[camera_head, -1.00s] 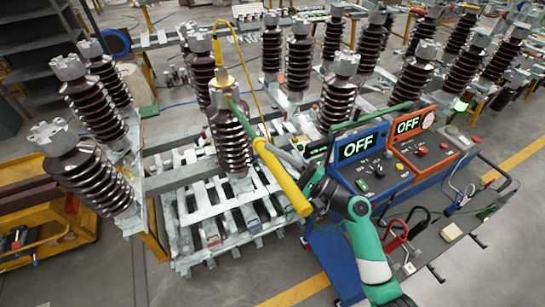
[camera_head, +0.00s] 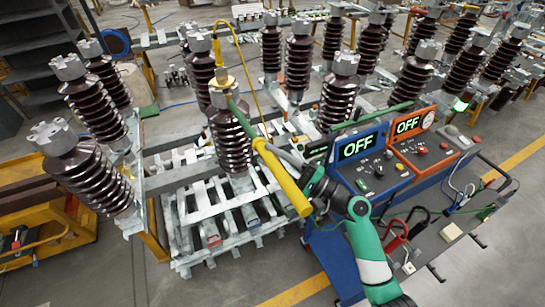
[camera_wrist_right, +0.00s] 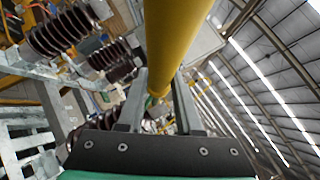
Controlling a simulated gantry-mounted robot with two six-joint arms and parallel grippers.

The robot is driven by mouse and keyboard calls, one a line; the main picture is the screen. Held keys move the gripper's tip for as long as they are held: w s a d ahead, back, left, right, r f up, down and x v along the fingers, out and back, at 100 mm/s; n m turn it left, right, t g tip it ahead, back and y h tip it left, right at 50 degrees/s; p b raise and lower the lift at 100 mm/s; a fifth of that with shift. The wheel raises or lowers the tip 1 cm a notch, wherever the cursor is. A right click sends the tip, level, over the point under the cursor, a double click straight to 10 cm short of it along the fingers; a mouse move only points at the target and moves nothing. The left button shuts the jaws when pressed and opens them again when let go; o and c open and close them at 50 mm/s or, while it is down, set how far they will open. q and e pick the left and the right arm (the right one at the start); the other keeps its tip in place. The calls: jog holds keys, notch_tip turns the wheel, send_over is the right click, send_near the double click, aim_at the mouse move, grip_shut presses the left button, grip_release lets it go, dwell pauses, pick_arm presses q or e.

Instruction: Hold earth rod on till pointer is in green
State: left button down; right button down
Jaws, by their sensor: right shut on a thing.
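The earth rod (camera_head: 283,180) has a thick yellow handle and a thin green shaft. The shaft slants up to the left, and its tip meets the brass-coloured fitting (camera_head: 222,80) on top of a brown ribbed insulator (camera_head: 232,143). My right gripper (camera_head: 291,171) is shut on the yellow handle. In the right wrist view the yellow rod (camera_wrist_right: 168,45) runs between the two grey fingers. A small round dial (camera_head: 427,118) sits on the orange panel, its pointer too small to read. My left gripper is not in view.
A blue test box (camera_head: 358,149) and an orange one (camera_head: 407,125), both displaying OFF, stand on a trolley at the right. A yellow cable (camera_head: 240,50) arches from the fitting. More insulators stand behind and left. A grey slatted pallet (camera_head: 225,215) lies below the rod.

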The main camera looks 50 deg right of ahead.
aim_at(291, 189)
jog(key=shift+s+r, duration=0.1)
jog(key=shift+s, duration=0.05)
jog(key=s+a, duration=0.1)
jog(key=s, duration=0.2)
jog(key=s+a+p, duration=0.1)
jog(key=s, duration=0.2)
jog(key=s+a+p, duration=0.1)
jog(key=s+a, duration=0.1)
jog(key=shift+s, duration=0.4)
dwell(0.4)
jog(key=shift+a+r+p, duration=0.1)
jog(key=shift+r+p, duration=0.05)
jog(key=shift+p, duration=0.2)
jog(key=s+a+f+y+p, duration=0.1)
jog(key=s+a+f+p, duration=0.1)
jog(key=a+f+p, duration=0.2)
jog(key=shift+a+f+n+p, duration=0.3)
jog(key=shift+a+f+p, duration=0.05)
jog(key=shift+a+p, duration=1.2)
